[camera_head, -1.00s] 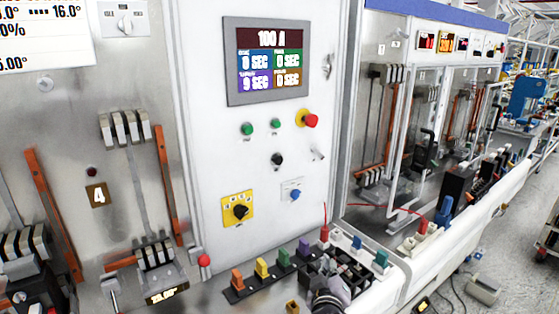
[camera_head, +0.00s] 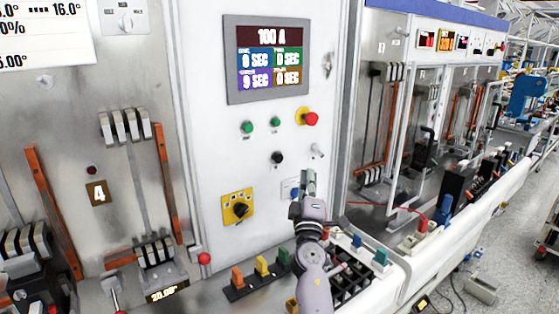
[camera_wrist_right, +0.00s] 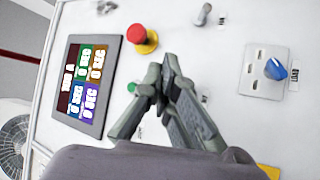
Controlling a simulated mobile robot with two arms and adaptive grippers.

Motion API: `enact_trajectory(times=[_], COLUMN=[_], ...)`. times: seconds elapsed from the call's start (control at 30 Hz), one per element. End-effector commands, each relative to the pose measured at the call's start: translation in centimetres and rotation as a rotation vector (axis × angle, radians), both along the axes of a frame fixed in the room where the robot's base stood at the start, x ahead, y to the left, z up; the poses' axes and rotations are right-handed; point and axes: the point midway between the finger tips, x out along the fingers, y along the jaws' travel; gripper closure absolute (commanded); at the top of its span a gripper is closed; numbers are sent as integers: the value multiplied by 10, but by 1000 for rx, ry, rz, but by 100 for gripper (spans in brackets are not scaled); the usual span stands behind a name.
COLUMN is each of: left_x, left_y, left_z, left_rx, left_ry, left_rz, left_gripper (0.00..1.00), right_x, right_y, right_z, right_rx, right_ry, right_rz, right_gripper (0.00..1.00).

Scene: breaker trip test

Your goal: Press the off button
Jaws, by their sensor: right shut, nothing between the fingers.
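The white panel (camera_head: 220,150) carries several buttons. A red mushroom button (camera_head: 311,119) on a yellow base sits right of two green buttons (camera_head: 247,128) (camera_head: 275,124), with a black button (camera_head: 278,158) below them. No readable label tells which one is off. My right gripper (camera_head: 309,178) is shut and empty, below the silver toggle and the red button. In the right wrist view its fingertips (camera_wrist_right: 164,72) meet in front of the panel, apart from the red button (camera_wrist_right: 139,35); a green button (camera_wrist_right: 132,87) is partly hidden by a finger. My left gripper is not in view.
A silver toggle (camera_head: 317,151), a yellow rotary switch (camera_head: 238,208) and a blue knob (camera_wrist_right: 276,68) are also on the panel. A display (camera_head: 267,60) reads 100 A. Coloured connectors (camera_head: 262,267) stand on the ledge below my right arm.

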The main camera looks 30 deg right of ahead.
Motion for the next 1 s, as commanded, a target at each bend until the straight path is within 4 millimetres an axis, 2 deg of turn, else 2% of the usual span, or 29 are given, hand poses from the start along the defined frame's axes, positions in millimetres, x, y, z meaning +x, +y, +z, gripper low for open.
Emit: enact_trajectory(times=[0.6,0.8,1.0], left_x=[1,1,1], left_y=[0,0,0], left_z=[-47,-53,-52], left_rx=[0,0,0], left_ry=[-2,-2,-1], left_rz=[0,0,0], left_gripper=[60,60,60], right_x=[74,84,85], right_y=[6,6,7], right_z=[-3,-1,0], right_rx=[0,1,0], right_ry=[-3,-1,-1], right_rz=[1,-1,-1], right_gripper=[100,100,100])
